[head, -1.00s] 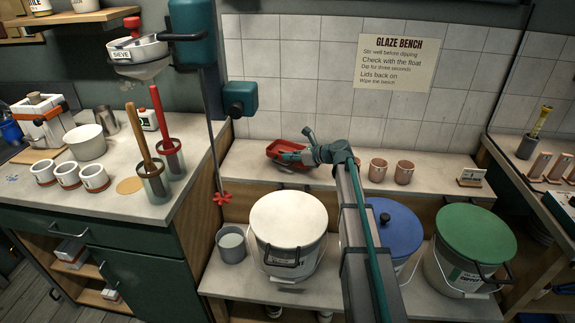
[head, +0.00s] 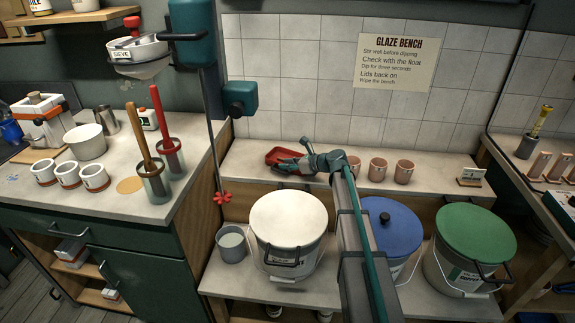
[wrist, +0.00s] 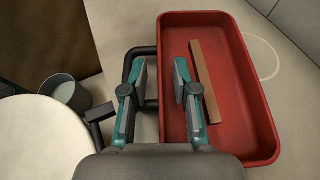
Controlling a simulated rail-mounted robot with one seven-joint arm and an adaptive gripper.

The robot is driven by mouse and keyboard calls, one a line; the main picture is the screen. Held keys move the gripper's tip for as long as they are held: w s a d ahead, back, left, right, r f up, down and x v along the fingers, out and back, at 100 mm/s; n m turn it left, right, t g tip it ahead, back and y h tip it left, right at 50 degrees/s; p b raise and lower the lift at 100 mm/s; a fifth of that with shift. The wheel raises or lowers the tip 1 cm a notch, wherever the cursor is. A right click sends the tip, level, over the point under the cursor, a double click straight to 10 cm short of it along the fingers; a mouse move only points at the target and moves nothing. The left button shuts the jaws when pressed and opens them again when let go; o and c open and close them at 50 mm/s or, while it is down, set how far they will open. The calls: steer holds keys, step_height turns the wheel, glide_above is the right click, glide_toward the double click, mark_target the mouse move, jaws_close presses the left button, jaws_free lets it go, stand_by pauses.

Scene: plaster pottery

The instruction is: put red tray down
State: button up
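The red tray (head: 279,156) lies flat on the raised back shelf of the glaze bench, against the tiled wall. In the wrist view the red tray (wrist: 230,90) shows from above, with a brown strip (wrist: 204,82) lying in it. A dark loop handle (wrist: 136,50) stands at its left side wall. My gripper (head: 288,168) is low over the tray's near side. In the wrist view the fingers of my gripper (wrist: 161,66) are apart, one on each side of that wall, with visible gaps. The right finger is over the tray's inside.
Pink cups (head: 378,169) stand right of my gripper on the shelf. In front are a white-lidded bucket (head: 289,219), a blue-lidded bucket (head: 390,222) and a green-lidded bucket (head: 475,235). A small grey pail (head: 231,243) is at left. A pale ring (wrist: 268,52) marks the shelf.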

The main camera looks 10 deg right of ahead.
steer(key=shift+r, duration=0.15)
steer(key=v, duration=1.2)
